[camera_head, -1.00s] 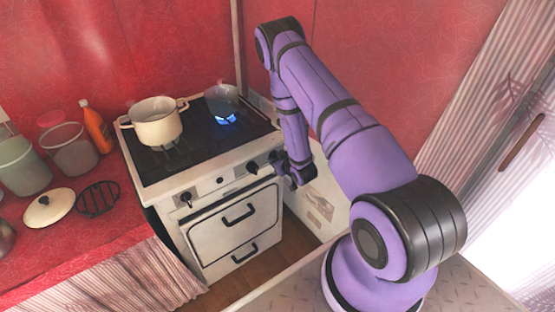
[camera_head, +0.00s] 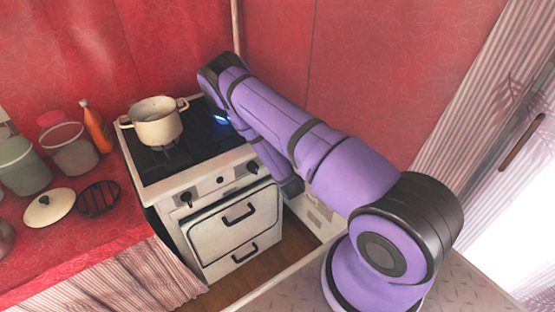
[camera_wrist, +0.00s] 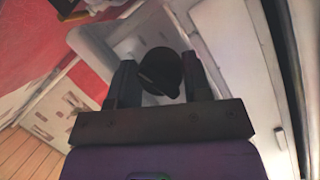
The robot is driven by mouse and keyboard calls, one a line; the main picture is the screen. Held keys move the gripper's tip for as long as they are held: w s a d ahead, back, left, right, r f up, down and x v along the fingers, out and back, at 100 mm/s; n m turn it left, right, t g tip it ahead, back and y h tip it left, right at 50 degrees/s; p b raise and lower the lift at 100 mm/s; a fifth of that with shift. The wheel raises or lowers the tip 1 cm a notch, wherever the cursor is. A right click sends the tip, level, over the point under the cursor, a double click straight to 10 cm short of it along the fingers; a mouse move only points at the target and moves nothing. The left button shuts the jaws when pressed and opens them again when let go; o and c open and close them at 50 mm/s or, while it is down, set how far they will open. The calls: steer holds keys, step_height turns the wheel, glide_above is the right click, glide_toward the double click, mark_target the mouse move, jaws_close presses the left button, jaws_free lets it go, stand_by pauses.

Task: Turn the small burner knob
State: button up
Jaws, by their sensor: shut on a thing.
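In the wrist view a round black burner knob (camera_wrist: 160,76) sits between the two fingers of my gripper (camera_wrist: 158,63), which are shut on it. The knob is on the pale stove front near its corner. In the head view my arm hides the gripper and this knob. The white stove (camera_head: 176,184) shows two other dark knobs, one at the left of its panel (camera_head: 186,200) and one further right (camera_head: 252,167). A blue flame (camera_head: 221,118) burns at the back right, partly behind my arm.
A cream pot (camera_head: 156,125) stands on the left burner. On the red counter are a lid (camera_head: 48,208), a black trivet (camera_head: 98,198), jars (camera_head: 68,150) and an orange bottle (camera_head: 97,128). The oven door handle (camera_head: 239,213) sticks out below the panel.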

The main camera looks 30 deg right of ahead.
steer(key=n+t, duration=0.1)
steer(key=n, duration=0.2)
steer(key=n+t+h, duration=0.1)
steer(key=n, duration=0.2)
steer(key=shift+f+n, duration=0.15)
steer(key=shift+n, duration=0.15)
steer(key=n+t, duration=0.1)
steer(key=n, duration=0.2)
steer(key=shift+s+n+t, duration=0.1)
steer(key=shift+n+t, duration=0.3)
steer(key=shift+n+t+y, duration=0.3)
steer(key=shift+n+t, duration=0.3)
steer(key=shift+n, duration=1.2)
steer(key=o, duration=0.9)
steer(key=shift+n, duration=0.3)
